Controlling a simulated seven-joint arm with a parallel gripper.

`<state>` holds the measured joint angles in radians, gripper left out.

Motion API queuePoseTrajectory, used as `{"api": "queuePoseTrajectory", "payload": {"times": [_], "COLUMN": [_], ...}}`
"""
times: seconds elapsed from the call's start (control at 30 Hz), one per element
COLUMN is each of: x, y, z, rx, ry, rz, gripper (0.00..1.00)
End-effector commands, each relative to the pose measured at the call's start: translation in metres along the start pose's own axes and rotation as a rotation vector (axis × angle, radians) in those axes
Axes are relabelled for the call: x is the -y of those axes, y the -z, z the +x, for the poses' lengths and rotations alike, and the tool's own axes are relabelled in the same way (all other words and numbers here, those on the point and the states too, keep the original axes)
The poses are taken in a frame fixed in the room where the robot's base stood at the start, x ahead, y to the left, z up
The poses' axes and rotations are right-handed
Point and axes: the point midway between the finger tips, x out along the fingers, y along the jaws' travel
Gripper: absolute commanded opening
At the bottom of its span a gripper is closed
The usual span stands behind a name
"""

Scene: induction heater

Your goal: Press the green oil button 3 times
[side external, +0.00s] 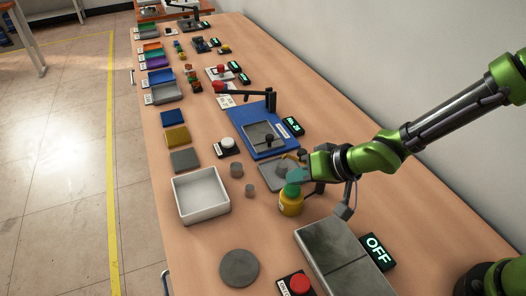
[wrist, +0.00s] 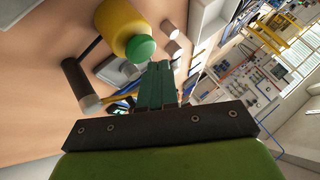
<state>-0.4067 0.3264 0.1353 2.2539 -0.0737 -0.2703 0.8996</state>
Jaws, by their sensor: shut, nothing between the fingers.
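The yellow oil bottle (side external: 291,206) stands upright on the table, with the green oil button (side external: 292,190) on its top. My gripper (side external: 296,175) has teal fingers, shut and empty, close to the button and just above it in the side view. In the wrist view the bottle (wrist: 122,18) and its round green button (wrist: 140,48) lie beyond the shut fingertips (wrist: 159,67). A small gap shows between tips and button in that view. The button does not look covered, and whether it is pressed down I cannot tell.
A grey heater plate (side external: 340,252) with a lit OFF sign (side external: 376,251) stands in front right. A red button (side external: 300,284) is at the near edge.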

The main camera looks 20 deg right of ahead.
Motion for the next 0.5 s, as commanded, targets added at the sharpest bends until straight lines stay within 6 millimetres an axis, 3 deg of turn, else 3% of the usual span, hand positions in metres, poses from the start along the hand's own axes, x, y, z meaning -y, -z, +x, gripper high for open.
{"api": "queuePoseTrajectory", "payload": {"times": [0.33,0.5], "x": [0.002,0.009], "y": [0.002,0.010], "z": [-0.002,-0.012], "rx": [-0.001,-0.004], "ry": [0.001,0.004], "rz": [0.000,0.001], "gripper": [0.00,0.00]}}
